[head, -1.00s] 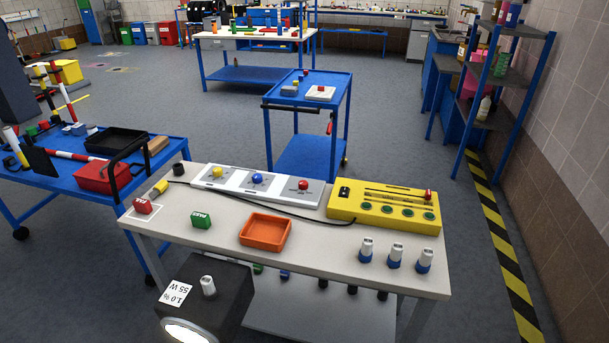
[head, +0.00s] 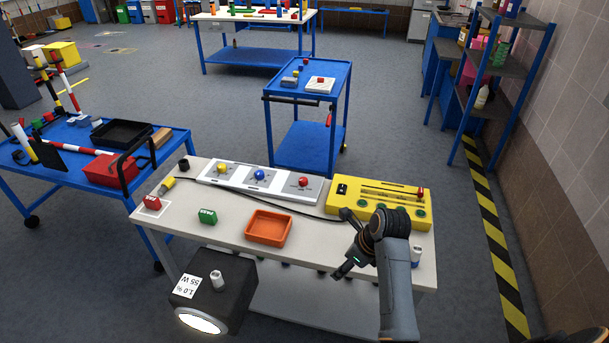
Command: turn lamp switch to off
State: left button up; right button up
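The lamp is a black box (head: 218,285) at the lower left of the head view, by the table's front edge. Its round front face (head: 200,321) glows white. A small light grey knob-like switch (head: 217,281) stands on its top, beside a white label (head: 187,285) reading 1.0 % and 55 W. My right gripper (head: 340,272) is over the front right of the table, to the right of the lamp and well apart from it. Its fingers are small and dark, so their opening is unclear. My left gripper is not in view.
A blue cart (head: 88,188) stands at left. Space above the lamp is clear.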

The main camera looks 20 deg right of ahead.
aim_at(303, 181)
jog(key=i+l, duration=0.2)
jog(key=i, duration=0.3)
jog(key=i+l, duration=0.15)
jog(key=i, duration=0.3)
jog(key=i+l, duration=0.2)
jog(key=i, duration=0.3)
